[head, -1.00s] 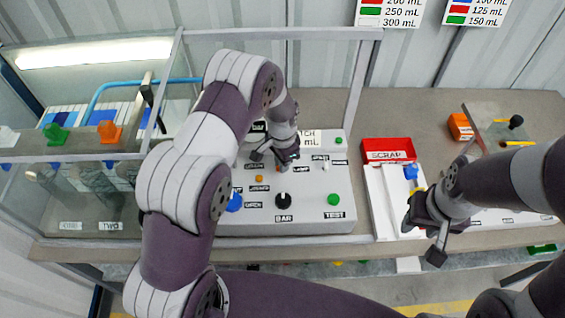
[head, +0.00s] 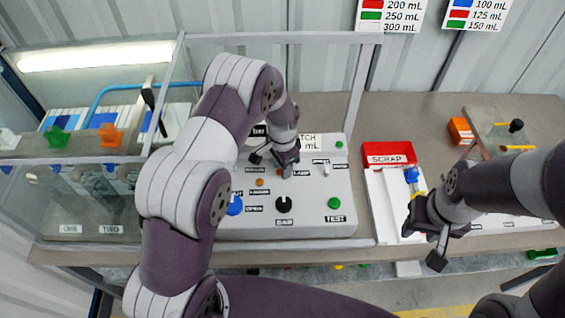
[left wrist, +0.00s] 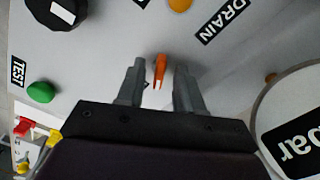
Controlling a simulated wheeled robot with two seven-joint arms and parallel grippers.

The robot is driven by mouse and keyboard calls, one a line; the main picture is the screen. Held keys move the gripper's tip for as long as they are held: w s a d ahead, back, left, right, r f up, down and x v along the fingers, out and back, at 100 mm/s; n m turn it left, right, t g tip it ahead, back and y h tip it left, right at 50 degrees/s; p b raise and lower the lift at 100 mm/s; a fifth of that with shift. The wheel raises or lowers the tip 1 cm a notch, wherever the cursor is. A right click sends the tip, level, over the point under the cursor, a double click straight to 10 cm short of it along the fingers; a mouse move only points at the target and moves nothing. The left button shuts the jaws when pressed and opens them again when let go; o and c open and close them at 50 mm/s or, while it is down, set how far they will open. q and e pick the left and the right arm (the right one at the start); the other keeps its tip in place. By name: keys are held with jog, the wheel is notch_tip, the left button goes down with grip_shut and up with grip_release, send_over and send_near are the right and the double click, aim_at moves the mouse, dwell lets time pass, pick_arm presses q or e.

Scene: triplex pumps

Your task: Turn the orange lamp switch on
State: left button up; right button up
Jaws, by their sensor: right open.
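The orange lamp switch (left wrist: 160,70) is a small upright lever on the grey control panel (head: 310,220). In the left wrist view it stands between the two fingertips of my left gripper (left wrist: 160,82), with a gap on each side. The left gripper is open and pointed down at the panel. In the head view my left gripper (head: 275,163) is over the panel beside the LAMP label (head: 300,173) and mostly hides the switch. My right gripper (head: 422,245) is open over the white tray at the right, clear of the panel.
A clear-walled enclosure (head: 95,200) stands at the left.

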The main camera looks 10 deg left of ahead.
pick_arm(q)
jog(key=shift+w+r, duration=0.1)
jog(key=shift+r, duration=0.25)
notch_tip(320, 180, up, 12)
jog(key=b, duration=0.3)
